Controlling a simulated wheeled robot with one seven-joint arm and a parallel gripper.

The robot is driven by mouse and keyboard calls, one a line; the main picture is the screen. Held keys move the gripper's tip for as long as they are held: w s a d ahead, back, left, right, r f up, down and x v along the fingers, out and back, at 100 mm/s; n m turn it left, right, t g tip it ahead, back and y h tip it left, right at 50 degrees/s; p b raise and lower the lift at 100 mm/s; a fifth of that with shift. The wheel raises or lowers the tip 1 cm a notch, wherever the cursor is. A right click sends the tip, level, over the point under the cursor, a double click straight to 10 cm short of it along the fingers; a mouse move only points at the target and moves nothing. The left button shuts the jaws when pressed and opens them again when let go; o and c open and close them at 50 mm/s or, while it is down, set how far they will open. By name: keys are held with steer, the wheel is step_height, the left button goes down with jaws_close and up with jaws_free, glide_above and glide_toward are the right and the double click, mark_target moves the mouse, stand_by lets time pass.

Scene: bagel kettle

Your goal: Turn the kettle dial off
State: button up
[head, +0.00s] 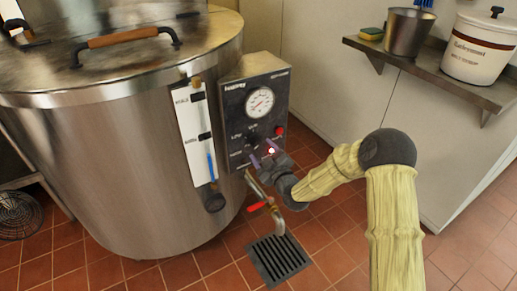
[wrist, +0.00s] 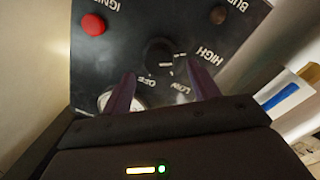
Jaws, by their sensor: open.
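The kettle dial (wrist: 160,52) is a round black knob on a black control panel (wrist: 110,55) with white OFF, LOW and HIGH lettering. In the wrist view it sits just beyond and between the tips of my gripper's two purple fingers. My gripper (wrist: 163,75) is open, with a finger to either side and nothing held. Its contact with the dial cannot be told. In the head view my gripper (head: 263,152) is at the lower part of the panel box (head: 258,75), beside the steel kettle (head: 135,130), and hides part of that area. The dial's pointer setting is unclear.
A red button (wrist: 93,24) and a dark round fitting (wrist: 219,15) are on the panel near the dial. A white gauge (head: 259,102) is above. A pipe with a red-handled valve (head: 257,206) is below my gripper. A shelf (head: 440,65) is at right.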

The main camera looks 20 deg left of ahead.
mark_target(258, 145)
steer(key=shift+b+x, duration=0.35)
steer(key=shift+x, duration=1.6)
steer(key=c, duration=1)
steer(key=shift+o, duration=0.2)
